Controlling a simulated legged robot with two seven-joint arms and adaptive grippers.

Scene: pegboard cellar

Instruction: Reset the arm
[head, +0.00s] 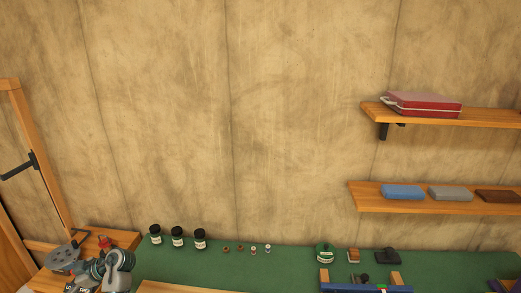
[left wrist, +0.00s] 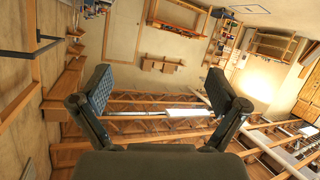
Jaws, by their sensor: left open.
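My left gripper (left wrist: 160,88) shows in the left wrist view. Its two dark, ridged finger pads stand wide apart, with nothing between them. Behind the fingers are wooden beams and the room, well away from the pads. I cannot make out my left gripper in the head view. My right gripper is in neither view.
The head view shows a green bench top (head: 225,272) with black jars (head: 177,237), small parts and a green-labelled tin (head: 325,254). Grey tools (head: 115,270) crowd the lower left. Shelves at right hold a red case (head: 425,104) and a blue block (head: 403,192).

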